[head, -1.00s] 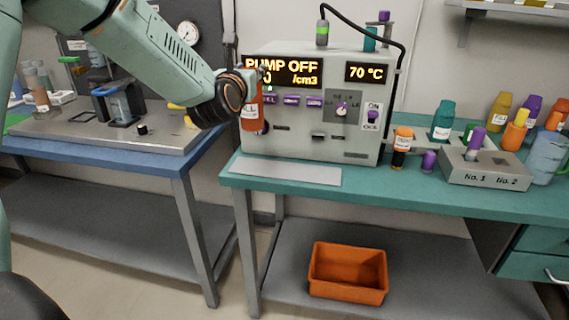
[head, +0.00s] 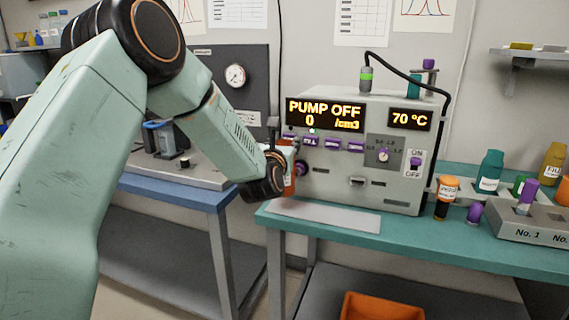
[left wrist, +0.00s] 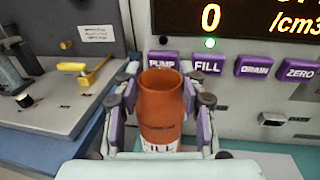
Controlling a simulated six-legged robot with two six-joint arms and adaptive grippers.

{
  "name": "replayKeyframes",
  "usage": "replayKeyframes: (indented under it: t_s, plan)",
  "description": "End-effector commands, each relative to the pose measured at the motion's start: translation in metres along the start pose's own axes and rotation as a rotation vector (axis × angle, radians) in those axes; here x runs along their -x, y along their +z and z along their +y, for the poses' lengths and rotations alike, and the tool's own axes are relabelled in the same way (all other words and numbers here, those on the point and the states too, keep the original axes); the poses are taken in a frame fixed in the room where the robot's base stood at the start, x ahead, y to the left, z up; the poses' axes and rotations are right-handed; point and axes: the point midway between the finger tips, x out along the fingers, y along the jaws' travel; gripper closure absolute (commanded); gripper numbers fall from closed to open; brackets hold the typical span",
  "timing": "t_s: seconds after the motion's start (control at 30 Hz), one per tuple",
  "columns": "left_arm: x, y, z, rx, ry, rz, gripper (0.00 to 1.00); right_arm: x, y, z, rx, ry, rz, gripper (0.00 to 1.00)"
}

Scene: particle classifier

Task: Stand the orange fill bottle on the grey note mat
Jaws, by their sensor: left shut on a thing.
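The orange fill bottle (head: 290,172) is upright in my left gripper (head: 284,172), close to the front of the pump machine, near the left end of the grey note mat (head: 335,219). In the left wrist view the orange bottle (left wrist: 161,105) stands between the purple-padded fingers of my left gripper (left wrist: 161,110), which are shut on it. Its open top and part of a white label show. The bottle's base is hidden, so I cannot tell how far it is above the mat. The mat lies flat and empty on the teal bench. My right gripper is not in view.
The pump machine (head: 358,165), reading PUMP OFF, stands directly behind the mat. An orange-topped dark bottle (head: 446,198), a small purple piece (head: 474,212) and a grey numbered block (head: 535,225) are to the right. A blue bench (head: 185,192) is left, across a gap.

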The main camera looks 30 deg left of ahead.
Motion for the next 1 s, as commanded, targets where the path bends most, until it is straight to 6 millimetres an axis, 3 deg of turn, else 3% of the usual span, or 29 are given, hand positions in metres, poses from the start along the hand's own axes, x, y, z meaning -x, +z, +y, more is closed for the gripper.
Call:
replayKeyframes:
  t_s: [0.17, 0.4, 0.8, 0.83, 1.0]
  plan:
    - [0.000, -0.009, 0.000, 0.000, 0.001, -0.004, 1.00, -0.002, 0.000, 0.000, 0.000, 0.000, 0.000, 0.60]
    - [-0.001, -0.041, 0.000, 0.000, 0.000, -0.004, 1.00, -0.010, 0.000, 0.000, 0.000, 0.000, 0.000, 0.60]
    - [0.000, -0.044, 0.000, 0.001, 0.000, -0.004, 1.00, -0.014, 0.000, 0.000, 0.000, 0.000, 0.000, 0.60]
    - [0.000, -0.044, 0.000, 0.001, 0.000, -0.001, 0.56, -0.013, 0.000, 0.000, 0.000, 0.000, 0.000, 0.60]
    - [0.000, -0.044, 0.000, 0.001, 0.000, -0.002, 0.42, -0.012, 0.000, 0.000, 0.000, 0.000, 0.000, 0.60]
